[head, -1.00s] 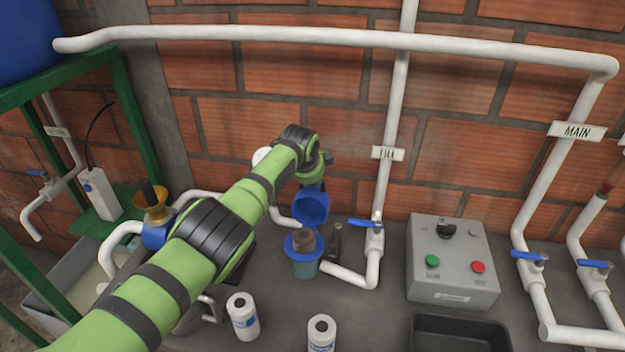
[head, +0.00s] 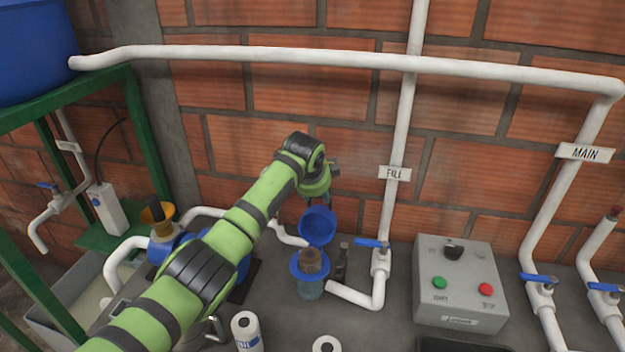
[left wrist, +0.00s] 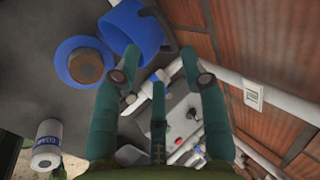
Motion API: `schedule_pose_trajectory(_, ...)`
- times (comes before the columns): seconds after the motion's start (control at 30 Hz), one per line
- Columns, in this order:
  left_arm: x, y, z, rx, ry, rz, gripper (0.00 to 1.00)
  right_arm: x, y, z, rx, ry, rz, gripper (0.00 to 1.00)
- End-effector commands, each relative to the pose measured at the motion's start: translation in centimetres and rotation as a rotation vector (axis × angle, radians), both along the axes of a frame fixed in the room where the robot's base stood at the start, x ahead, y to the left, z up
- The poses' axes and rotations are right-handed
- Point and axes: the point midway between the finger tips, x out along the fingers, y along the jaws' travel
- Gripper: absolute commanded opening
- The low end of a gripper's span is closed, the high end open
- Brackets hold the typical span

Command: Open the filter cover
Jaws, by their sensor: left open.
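The filter cover (head: 318,227) is a blue cap. It stands tilted up at the back of the filter housing (head: 310,289), whose top is uncovered. A brown cartridge (head: 311,261) shows inside the housing's blue rim. In the left wrist view the cover (left wrist: 136,28) is at the top, beside the housing rim (left wrist: 66,62) and the cartridge (left wrist: 86,66). My left gripper (left wrist: 164,80) is open, its fingers spread with nothing between them; it is just above and behind the cover in the head view, partly hidden by my arm. My right gripper is not in view.
A FILL pipe with a blue-handled valve (head: 372,243) stands right of the housing. Further right is a grey control box (head: 459,285). White bottles (head: 246,330) stand in front. A brick wall (head: 460,150) is close behind my left gripper.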

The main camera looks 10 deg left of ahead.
Motion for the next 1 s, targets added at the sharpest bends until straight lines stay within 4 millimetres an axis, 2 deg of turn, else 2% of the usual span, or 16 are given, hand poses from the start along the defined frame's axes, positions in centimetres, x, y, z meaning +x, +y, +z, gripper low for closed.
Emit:
schedule_pose_trajectory(0.4, -3.5, 0.2, 5.4, -0.001, -0.005, 0.001, 0.43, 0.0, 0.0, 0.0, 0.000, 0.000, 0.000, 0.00)
schedule_pose_trajectory(0.6, -4.3, 0.2, 6.4, 0.000, -0.003, 0.002, 0.43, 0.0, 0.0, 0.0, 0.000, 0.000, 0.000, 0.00)
schedule_pose_trajectory(0.87, -4.3, 0.2, 6.5, -0.001, -0.003, 0.001, 0.43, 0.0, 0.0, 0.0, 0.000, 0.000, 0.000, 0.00)
schedule_pose_trajectory(0.9, -4.3, 0.3, 6.5, 0.000, -0.005, 0.001, 0.27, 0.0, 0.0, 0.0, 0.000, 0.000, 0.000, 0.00)
schedule_pose_trajectory(0.97, -4.0, 0.4, 6.6, 0.005, -0.022, 0.002, 0.03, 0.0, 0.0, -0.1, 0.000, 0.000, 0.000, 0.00)
schedule_pose_trajectory(1.0, -3.5, 0.7, 6.7, 0.014, -0.051, 0.003, 0.00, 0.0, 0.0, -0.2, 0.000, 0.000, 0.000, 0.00)
